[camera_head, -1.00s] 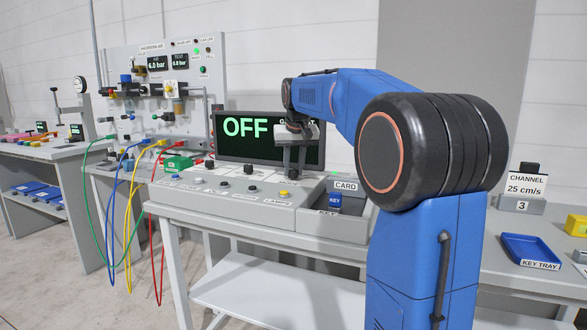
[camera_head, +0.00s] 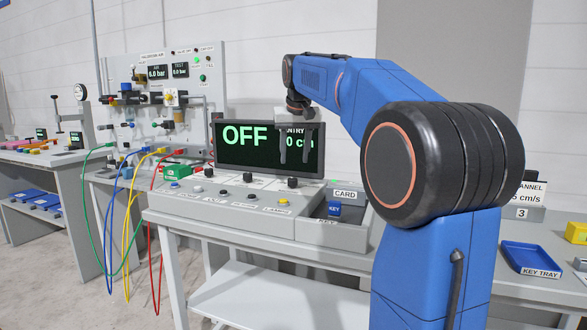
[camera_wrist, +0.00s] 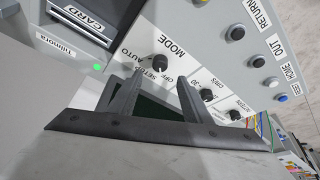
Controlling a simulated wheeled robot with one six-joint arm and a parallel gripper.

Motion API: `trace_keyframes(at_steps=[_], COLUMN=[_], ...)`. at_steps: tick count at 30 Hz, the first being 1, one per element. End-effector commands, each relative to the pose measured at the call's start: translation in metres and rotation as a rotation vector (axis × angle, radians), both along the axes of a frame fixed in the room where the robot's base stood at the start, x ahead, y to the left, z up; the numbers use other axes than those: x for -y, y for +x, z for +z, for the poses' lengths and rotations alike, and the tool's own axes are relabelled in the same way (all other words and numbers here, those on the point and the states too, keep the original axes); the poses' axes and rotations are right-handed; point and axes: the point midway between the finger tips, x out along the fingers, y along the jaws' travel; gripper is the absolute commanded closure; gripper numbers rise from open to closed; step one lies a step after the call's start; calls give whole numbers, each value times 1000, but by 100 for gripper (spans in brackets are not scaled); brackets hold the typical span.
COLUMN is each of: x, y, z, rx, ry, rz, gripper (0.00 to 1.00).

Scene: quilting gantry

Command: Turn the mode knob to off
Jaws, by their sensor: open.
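The mode knob (camera_head: 292,182) is a small black knob on the sloped grey console, nearest the card slot. In the wrist view the mode knob (camera_wrist: 160,63) sits beside the labels MODE, AUTO, SETUP and OFF; its exact pointer direction is too small to tell. The display (camera_head: 235,155) behind the console reads OFF in large green letters. My gripper (camera_head: 295,160) is open and empty, pointing down above the mode knob and apart from it. In the wrist view my gripper's fingers (camera_wrist: 160,88) are spread, with the knob just beyond them.
Other black knobs (camera_head: 248,183) stand in the same row, with push buttons (camera_head: 251,196) in front. A card slot (camera_head: 345,195) and blue key (camera_head: 334,209) are to the right. A blue key tray (camera_head: 531,257) lies on the right bench. Hoses hang at left.

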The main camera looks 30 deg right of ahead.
Motion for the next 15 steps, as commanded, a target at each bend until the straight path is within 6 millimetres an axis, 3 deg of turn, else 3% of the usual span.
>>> trace_keyframes(at_steps=[9,15], x=[-8,-11], y=[-21,-29], z=[57,77], rx=[3,0], ry=[-1,0], rz=[0,0], gripper=[56,56])
